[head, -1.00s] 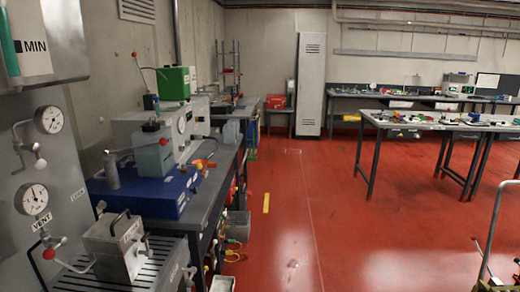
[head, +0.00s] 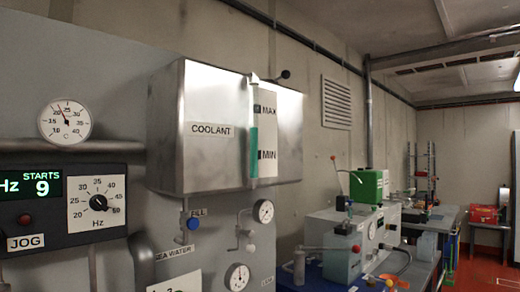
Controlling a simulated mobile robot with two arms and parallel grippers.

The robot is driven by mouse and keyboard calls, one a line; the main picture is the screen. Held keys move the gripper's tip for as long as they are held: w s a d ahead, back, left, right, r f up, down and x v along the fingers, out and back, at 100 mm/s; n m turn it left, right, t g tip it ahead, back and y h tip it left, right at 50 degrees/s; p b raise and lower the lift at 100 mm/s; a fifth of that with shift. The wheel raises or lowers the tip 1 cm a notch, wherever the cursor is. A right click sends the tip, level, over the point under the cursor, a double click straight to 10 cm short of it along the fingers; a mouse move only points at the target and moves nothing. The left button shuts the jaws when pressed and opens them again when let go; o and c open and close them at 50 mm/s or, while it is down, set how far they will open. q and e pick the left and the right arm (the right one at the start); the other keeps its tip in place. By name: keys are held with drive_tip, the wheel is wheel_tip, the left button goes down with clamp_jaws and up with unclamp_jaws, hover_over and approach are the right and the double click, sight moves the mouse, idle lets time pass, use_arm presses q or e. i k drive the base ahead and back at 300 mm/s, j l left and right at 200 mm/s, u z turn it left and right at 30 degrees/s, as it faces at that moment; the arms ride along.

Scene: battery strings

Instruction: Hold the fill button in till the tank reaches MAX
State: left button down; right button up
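The coolant tank (head: 215,150) is a grey metal box on the wall, labelled COOLANT. A sight tube (head: 254,105) stands on its front face, beside a white strip marked MAX (head: 267,110) and MIN (head: 267,155). Green liquid (head: 253,150) fills the lower part of the tube. Its top is between MIN and MAX, below the MAX mark. The blue fill button (head: 192,223) is on the panel below the tank, next to the label FILL. Nothing touches the button. Neither of my grippers shows in the head view.
Left of the tank is a control panel with a red JOG button (head: 25,219) and a dial (head: 98,202). A pressure gauge (head: 263,211) and valve are right of the fill button. A bench with equipment, including a green box (head: 368,185), extends to the right.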

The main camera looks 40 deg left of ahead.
sight(193, 224)
drive_tip(key=i+l, duration=0.8)
drive_tip(key=i+u, duration=0.15)
drive_tip(key=u, duration=2.65)
